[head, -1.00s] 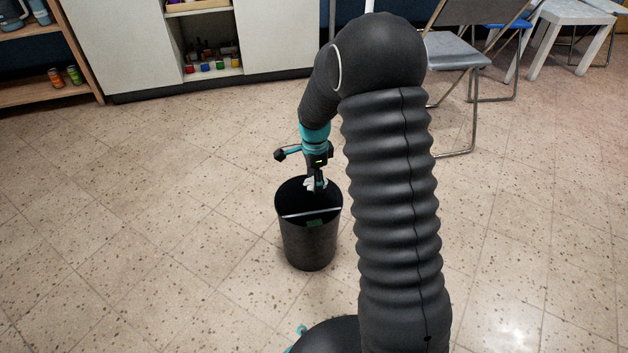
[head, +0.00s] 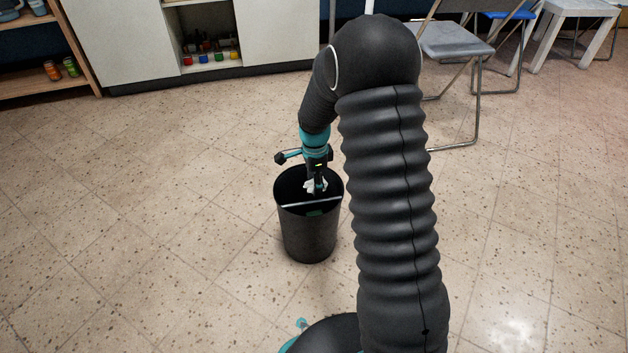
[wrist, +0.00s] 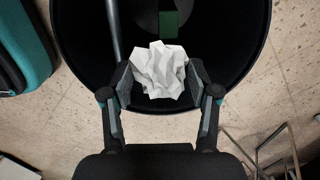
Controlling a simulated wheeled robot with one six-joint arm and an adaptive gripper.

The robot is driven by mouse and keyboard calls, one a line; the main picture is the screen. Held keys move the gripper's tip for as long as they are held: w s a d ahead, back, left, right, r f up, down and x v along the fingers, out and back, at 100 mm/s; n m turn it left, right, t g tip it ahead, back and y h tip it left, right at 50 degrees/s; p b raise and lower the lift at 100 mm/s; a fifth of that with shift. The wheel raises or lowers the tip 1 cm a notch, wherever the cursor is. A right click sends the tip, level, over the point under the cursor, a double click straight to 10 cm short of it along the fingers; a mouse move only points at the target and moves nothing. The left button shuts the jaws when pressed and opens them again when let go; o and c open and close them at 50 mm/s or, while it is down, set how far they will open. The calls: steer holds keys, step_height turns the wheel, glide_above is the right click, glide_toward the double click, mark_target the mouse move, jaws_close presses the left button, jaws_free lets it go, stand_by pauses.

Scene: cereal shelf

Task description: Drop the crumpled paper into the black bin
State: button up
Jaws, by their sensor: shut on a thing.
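The crumpled paper (wrist: 159,72) is a white ball held between the two fingers of my gripper (wrist: 162,84) in the wrist view. In the head view the paper (head: 312,185) shows as a small white patch at the tip of my gripper (head: 317,187), over the mouth of the black bin. The black bin (head: 309,236) stands upright on the floor. In the wrist view the bin (wrist: 252,50) fills the area behind the paper, with its dark inside around it. A thin bar crosses the bin's opening, and something green is inside. How deep the paper sits relative to the rim is unclear.
A grey folding chair (head: 452,42) stands behind my arm at the right. A white cabinet (head: 118,42) and a wooden shelf (head: 45,82) are along the back. The tiled floor around the bin is clear.

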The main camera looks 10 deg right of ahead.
steer(key=o, duration=0.8)
steer(key=shift+r, duration=0.1)
step_height(320, 180, up, 12)
stand_by(0.4)
